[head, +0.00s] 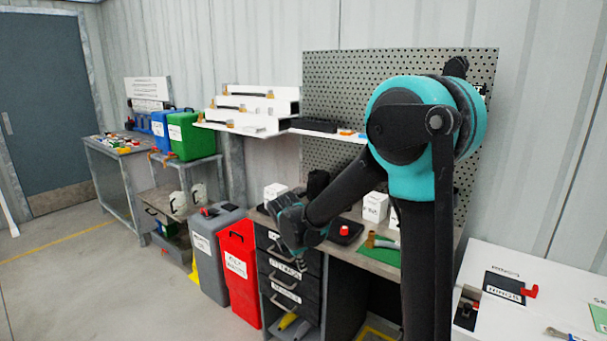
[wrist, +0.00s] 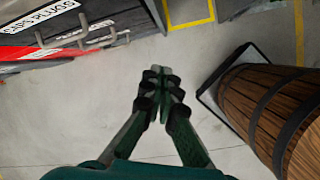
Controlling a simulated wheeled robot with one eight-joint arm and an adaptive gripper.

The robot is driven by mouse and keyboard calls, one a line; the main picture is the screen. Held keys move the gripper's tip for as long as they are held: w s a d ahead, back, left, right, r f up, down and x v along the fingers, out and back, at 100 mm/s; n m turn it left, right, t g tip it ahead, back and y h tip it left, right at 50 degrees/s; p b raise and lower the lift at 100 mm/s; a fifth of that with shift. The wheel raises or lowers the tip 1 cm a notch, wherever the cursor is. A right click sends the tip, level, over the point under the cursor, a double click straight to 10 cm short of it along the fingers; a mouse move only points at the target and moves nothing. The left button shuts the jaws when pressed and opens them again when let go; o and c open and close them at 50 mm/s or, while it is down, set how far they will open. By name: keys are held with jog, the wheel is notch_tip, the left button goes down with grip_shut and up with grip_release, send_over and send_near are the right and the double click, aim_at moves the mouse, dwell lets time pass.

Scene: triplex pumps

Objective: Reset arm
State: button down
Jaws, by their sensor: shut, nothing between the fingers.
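My gripper shows in the wrist view (wrist: 158,72) with its two dark green fingers together at the tips, shut and empty above bare concrete floor. In the head view my black and teal arm rises at the right and bends down to the left. My gripper there (head: 298,262) hangs in front of the black drawer cabinet (head: 285,278), pointing down. It touches nothing that I can make out. Its fingertips are small and dark against the drawers in that view.
A workbench (head: 375,262) with a pegboard (head: 335,80) stands behind my arm. A red bin (head: 238,265) and grey bin (head: 210,250) stand left of the drawers. A white table (head: 480,262) is at right. The wrist view shows a wooden barrel (wrist: 265,105). Floor at left is clear.

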jog(key=s+d+f+m+t+y, duration=0.1)
jog(key=s+d+f+m+y, duration=0.1)
jog(key=s+d+m, duration=1.7)
jog(key=shift+s+d+f+m, duration=0.25)
jog(key=shift+d+f+m, duration=0.2)
jog(key=shift+m, duration=1.75)
